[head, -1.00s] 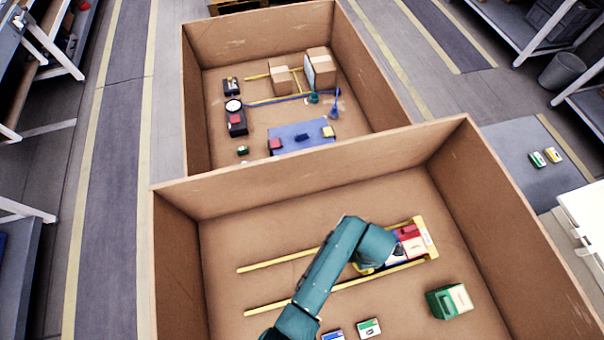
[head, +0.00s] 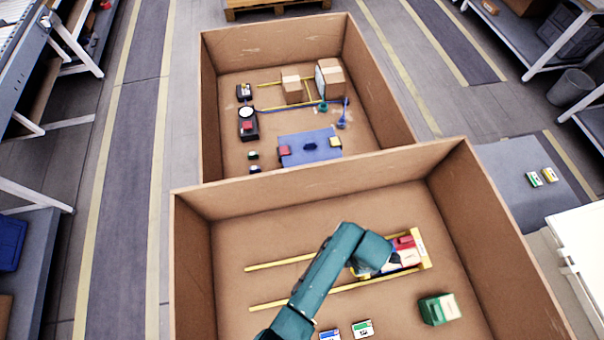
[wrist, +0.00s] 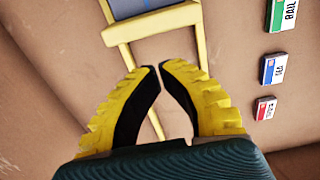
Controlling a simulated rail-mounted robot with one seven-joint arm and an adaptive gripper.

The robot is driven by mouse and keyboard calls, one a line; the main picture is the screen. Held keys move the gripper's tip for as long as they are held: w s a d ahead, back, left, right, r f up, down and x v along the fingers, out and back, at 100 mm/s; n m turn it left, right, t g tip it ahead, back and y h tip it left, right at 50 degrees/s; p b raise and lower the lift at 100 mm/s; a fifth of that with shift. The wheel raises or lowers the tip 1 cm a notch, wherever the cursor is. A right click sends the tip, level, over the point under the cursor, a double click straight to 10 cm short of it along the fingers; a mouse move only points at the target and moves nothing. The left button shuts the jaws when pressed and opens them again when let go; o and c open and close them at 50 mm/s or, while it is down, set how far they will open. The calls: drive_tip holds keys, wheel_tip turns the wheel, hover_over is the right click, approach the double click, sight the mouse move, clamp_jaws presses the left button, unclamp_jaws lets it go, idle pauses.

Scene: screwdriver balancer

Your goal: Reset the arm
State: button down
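My arm reaches into the near cardboard box (head: 330,205). My gripper (wrist: 158,68) has yellow ribbed fingers with black pads. Their tips nearly meet, with nothing seen held between them. In the head view it is mostly hidden behind my arm's teal link. It is over a yellow-railed frame (head: 345,286) lying on the box floor. Red and white blocks (head: 405,250) sit at the frame's right end. In the wrist view, the yellow frame (wrist: 150,20) with a grey-blue block lies beyond the fingertips.
Small label cards (head: 362,329) lie in front; BAIL (wrist: 284,14) is readable on one. The far box (head: 300,35) holds a blue board (head: 312,145), cartons (head: 330,78) and dark devices. High box walls surround my arm.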

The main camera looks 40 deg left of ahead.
drive_tip(key=shift+r, duration=0.55)
